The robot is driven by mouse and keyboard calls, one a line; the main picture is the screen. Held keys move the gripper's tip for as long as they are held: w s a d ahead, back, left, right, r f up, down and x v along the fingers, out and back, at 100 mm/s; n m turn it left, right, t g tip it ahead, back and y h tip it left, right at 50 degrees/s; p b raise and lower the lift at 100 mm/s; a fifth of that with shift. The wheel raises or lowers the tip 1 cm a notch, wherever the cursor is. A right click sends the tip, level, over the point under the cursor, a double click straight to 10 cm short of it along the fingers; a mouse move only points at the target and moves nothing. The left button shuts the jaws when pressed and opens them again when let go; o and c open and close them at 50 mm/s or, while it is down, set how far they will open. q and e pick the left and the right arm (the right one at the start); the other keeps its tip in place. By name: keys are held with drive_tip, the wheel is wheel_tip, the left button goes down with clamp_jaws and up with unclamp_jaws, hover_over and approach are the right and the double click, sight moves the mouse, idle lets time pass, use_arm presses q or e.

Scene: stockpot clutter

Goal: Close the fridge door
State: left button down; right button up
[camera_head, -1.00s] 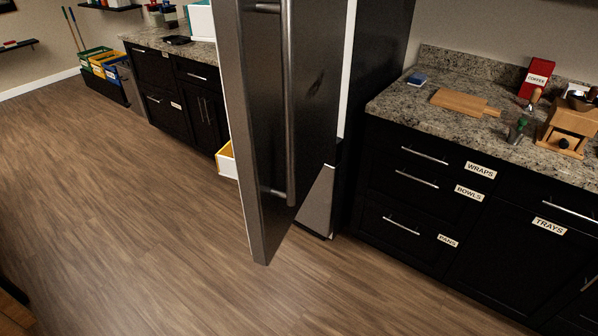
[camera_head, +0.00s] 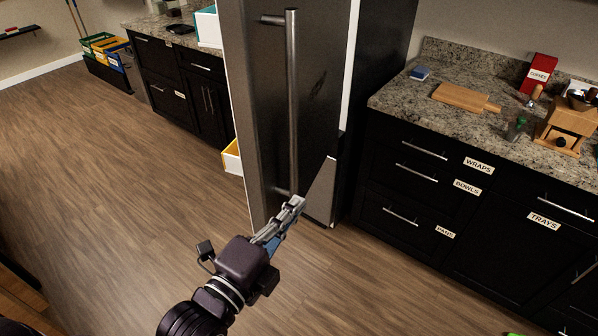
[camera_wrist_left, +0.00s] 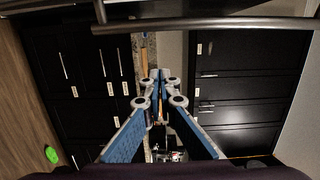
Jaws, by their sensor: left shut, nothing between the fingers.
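The stainless fridge door (camera_head: 323,95) stands ajar in the middle of the head view, with a gap along its left side. Its long vertical bar handle (camera_head: 292,95) is on the outer face. My left gripper (camera_head: 297,203) is shut and empty, at the lower end of the handle, in front of the door's lower part; I cannot tell whether it touches the door. In the left wrist view the closed fingertips (camera_wrist_left: 155,76) point away from the camera, and the handle bar (camera_wrist_left: 215,24) crosses above them. My right gripper is not in view.
To the right are black drawers (camera_head: 420,172) under a granite counter with a cutting board (camera_head: 465,97) and a red coffee box (camera_head: 537,73). A white and yellow bin (camera_head: 232,158) sits left of the door. Open wood floor (camera_head: 130,190) lies at left and in front.

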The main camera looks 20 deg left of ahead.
use_arm(q)
drive_tip(key=w+a, duration=0.1)
drive_tip(key=w, duration=0.8)
drive_tip(key=shift+w+a, duration=0.15)
drive_tip(key=shift+a, duration=0.2)
drive_tip(key=shift+r, duration=0.1)
drive_tip(key=shift+a, duration=0.15)
